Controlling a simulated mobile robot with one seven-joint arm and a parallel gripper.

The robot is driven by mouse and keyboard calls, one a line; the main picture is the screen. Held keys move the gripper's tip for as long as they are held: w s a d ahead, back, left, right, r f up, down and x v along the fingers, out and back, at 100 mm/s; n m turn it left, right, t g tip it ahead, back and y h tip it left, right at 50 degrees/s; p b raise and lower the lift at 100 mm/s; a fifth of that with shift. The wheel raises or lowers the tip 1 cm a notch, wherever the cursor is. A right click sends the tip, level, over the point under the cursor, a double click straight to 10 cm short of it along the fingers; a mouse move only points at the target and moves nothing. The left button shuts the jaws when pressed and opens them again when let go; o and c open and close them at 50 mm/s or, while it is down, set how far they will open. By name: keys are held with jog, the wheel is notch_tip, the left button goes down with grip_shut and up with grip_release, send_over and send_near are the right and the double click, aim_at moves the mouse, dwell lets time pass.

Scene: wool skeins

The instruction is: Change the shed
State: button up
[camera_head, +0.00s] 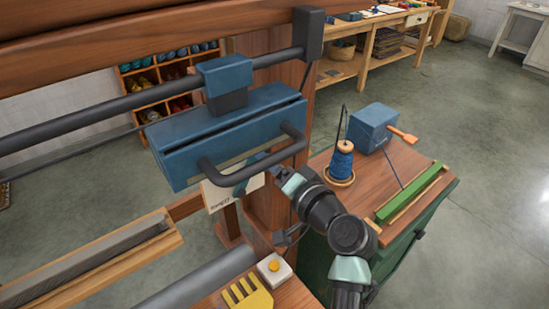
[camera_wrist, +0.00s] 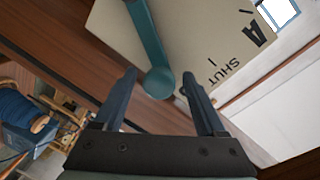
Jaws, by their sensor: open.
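A cream plate (camera_head: 218,196) hangs under the blue box on the rail. In the wrist view the plate (camera_wrist: 205,30) carries the letters "A" and "SHUT", with small tick marks. A teal lever (camera_wrist: 148,40) crosses the plate; it also shows in the head view (camera_head: 241,188). Its rounded end lies between my fingers in the wrist view, near neither word; its other end is cut off. My gripper (camera_wrist: 160,76) is open, a finger on each side of that end. I cannot tell whether they touch. In the head view my gripper (camera_head: 284,178) is at the plate's right edge, partly hidden.
The blue box (camera_head: 225,135) has a dark bar handle (camera_head: 255,160) close above my gripper. A wooden post (camera_head: 268,205) stands behind. On the right, a bench (camera_head: 400,165) holds a blue thread spool (camera_head: 341,163) and a blue winder (camera_head: 373,128). A yellow comb (camera_head: 247,296) lies in front.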

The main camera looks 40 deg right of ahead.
jog(key=s+r+b, duration=0.1)
jog(key=s, duration=1.2)
jog(key=shift+a+r, duration=0.15)
